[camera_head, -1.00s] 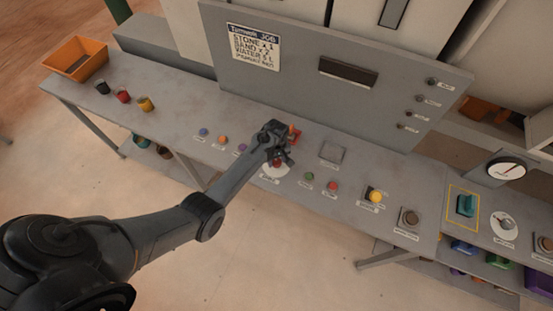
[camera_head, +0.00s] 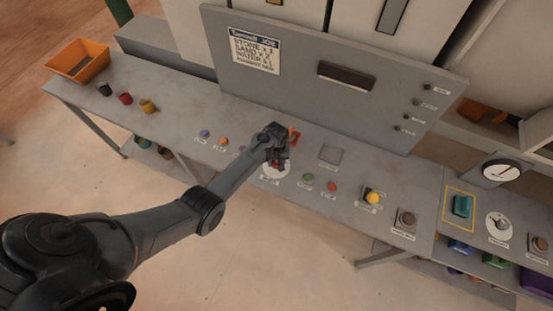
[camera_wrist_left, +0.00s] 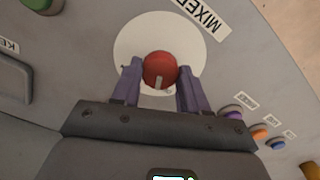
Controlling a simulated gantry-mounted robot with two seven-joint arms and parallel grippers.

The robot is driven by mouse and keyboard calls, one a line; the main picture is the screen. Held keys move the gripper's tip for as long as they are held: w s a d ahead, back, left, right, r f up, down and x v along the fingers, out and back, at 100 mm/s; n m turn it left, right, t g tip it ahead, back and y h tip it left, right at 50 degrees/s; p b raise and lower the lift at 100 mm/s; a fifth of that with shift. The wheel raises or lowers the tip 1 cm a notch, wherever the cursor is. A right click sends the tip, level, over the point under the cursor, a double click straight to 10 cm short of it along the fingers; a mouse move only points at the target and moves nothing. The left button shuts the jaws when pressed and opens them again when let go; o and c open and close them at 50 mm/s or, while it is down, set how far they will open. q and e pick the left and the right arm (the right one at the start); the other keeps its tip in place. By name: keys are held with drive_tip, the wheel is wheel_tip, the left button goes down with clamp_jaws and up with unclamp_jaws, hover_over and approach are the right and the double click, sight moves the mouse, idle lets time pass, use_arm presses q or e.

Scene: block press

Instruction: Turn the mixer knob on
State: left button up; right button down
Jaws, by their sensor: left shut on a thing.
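The mixer knob (camera_wrist_left: 160,70) is red with a pale pointer mark. It sits on a white round dial plate (camera_wrist_left: 130,45) beside a label reading "MIXER" in the left wrist view. The pointer mark faces my gripper's palm. My left gripper (camera_wrist_left: 160,82) has its two purple-grey fingers on either side of the knob, shut on it. In the head view, my left gripper (camera_head: 277,158) is over the dial plate (camera_head: 275,175) and hides most of the knob. My right gripper is not in view.
Small coloured buttons flank the dial, among them a green one (camera_head: 307,178) and a red one (camera_head: 332,187). A red part (camera_head: 294,137) stands just behind my gripper. A grey upright panel (camera_head: 300,75) with small lamps rises behind. An orange bin (camera_head: 62,70) stands far left.

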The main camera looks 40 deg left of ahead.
use_arm(q)
drive_tip(key=m+p, duration=0.1)
drive_tip(key=m, duration=0.2)
drive_tip(key=shift+r, duration=0.15)
drive_tip(key=m+p, duration=0.1)
drive_tip(key=m, duration=0.2)
drive_tip(key=shift+m, duration=0.3)
drive_tip(key=m, duration=0.4)
drive_tip(key=shift+m, duration=1.6)
drive_tip(key=o, duration=1.1)
drive_tip(key=shift+c, duration=0.2)
